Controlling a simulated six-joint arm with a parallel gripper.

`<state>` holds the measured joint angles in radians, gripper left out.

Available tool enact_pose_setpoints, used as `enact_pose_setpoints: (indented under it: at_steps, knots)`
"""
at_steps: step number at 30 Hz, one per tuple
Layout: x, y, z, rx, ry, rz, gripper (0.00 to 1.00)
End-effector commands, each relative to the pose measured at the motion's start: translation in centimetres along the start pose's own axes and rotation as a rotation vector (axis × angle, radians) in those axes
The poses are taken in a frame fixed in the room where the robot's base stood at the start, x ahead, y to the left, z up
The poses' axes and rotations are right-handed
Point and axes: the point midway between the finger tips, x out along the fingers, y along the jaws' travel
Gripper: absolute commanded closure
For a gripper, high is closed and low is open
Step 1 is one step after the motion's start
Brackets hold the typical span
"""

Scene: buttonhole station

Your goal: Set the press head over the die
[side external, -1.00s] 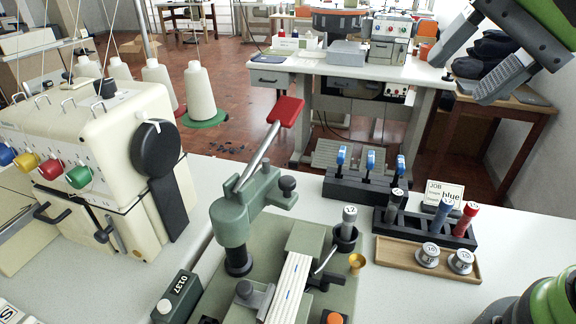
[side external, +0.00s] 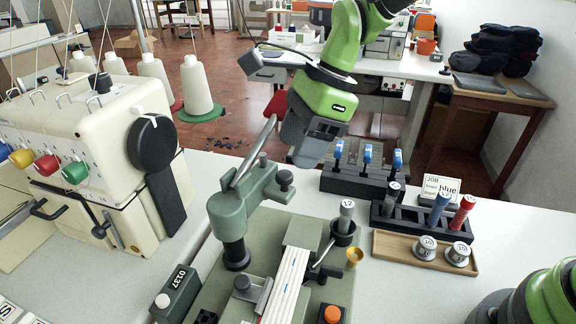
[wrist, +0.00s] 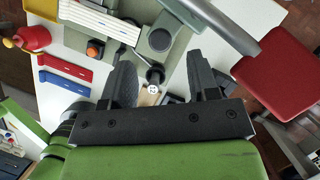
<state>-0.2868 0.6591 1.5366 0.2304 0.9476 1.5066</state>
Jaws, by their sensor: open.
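The press head (side external: 238,212) is a grey-green swing arm with a dark ram below. A steel lever (side external: 252,152) rises from it to a red handle (side external: 281,104). A black knob (side external: 285,177) sits at the arm's far end. My gripper (side external: 302,160) is open and empty, pointing down close above the knob and beside the lever. The red handle (wrist: 284,76) is at right there. The ram stands left of the white striped strip (side external: 289,280). I cannot clearly pick out the die.
A sewing machine (side external: 90,145) stands at left, with a green counter box (side external: 178,292) ahead of it. A blue-clamp rack (side external: 365,180), a tool rack (side external: 420,220) and a wooden bobbin tray (side external: 400,250) stand right of the press. An orange button (side external: 332,313) is in front.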

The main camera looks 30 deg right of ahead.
Motion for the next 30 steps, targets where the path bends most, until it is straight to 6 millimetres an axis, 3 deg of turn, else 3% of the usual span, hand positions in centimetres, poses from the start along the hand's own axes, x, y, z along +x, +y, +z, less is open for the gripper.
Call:
enact_pose_setpoints:
  at_steps: [7,19,26,27,30]
  knots:
    - [3.9,0.0,0.0,-0.001,0.001,0.002,0.45]
    - [4.7,0.0,0.0,-0.002,0.0,-0.001,0.45]
    - [4.7,0.0,0.0,-0.002,0.0,-0.001,0.96]
    - [4.7,0.0,0.0,-0.002,0.0,-0.001,1.0]
    - [4.7,0.0,0.0,-0.001,0.0,-0.001,1.0]
